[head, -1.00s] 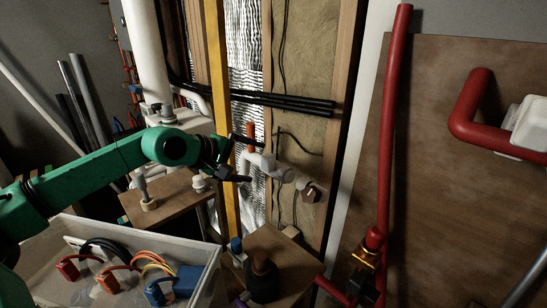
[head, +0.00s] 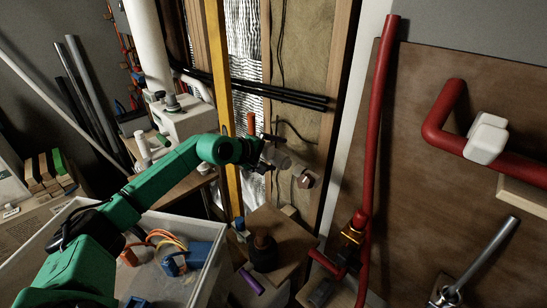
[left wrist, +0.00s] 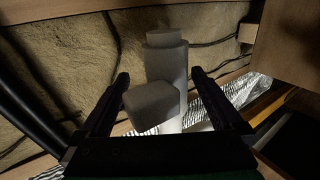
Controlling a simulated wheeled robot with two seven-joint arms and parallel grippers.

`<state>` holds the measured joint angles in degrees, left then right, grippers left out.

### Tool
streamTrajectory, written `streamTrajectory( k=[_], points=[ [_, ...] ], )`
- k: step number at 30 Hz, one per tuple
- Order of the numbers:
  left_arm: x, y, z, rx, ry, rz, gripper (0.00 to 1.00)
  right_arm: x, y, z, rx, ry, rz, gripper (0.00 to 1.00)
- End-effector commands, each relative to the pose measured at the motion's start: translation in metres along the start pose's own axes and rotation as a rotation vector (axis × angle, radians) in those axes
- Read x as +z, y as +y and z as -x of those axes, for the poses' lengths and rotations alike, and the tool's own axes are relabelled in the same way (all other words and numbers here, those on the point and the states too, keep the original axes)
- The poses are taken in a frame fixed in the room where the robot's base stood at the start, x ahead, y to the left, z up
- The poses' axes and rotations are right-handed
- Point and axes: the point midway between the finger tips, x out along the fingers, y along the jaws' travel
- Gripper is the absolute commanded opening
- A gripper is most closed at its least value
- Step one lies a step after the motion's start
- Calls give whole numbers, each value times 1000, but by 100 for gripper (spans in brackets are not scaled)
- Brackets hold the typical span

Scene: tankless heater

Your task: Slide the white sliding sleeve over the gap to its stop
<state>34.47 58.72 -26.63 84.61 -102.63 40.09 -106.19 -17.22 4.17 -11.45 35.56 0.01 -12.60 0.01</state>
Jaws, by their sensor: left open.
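The white sliding sleeve (head: 270,153) is a pale cylinder with a blocky tab, on a roughly level white pipe in front of the open wall. In the left wrist view the sleeve (left wrist: 168,65) stands between my fingers, its tab (left wrist: 152,106) toward the camera. My left gripper (head: 268,148) is open, with one finger on each side of the sleeve; it also shows in the left wrist view (left wrist: 160,88). I see gaps between fingers and sleeve. A clear section (head: 287,163) and an end fitting (head: 306,178) lie to the right. The sleeve's stop cannot be made out.
A clear bin (head: 205,285) with coloured parts stands below my left arm. A wooden block (head: 290,242) with a dark bottle (head: 264,253) is below the pipe. A yellow upright (head: 222,80) stands left of it. Red pipes (head: 375,120) and a brown board (head: 450,200) are at right.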

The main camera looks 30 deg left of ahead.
Motion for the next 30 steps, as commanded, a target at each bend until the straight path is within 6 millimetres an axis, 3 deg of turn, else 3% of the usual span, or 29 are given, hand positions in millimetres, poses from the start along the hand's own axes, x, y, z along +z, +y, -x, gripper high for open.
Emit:
streamTrajectory(
  k=[4,5,9,12,30],
  points=[
    [0,0,0,0,0,0,100,0,0,1,1,-1,1,50],
    [0,0,0,0,0,0,96,0,1,1,1,-2,2,50],
    [0,0,1,0,0,0,43,1,3,1,4,-3,3,50],
    [0,0,1,0,0,1,11,2,5,1,6,-3,4,50],
    [16,0,0,-3,-2,1,11,1,6,8,8,-3,4,50]
  ],
)
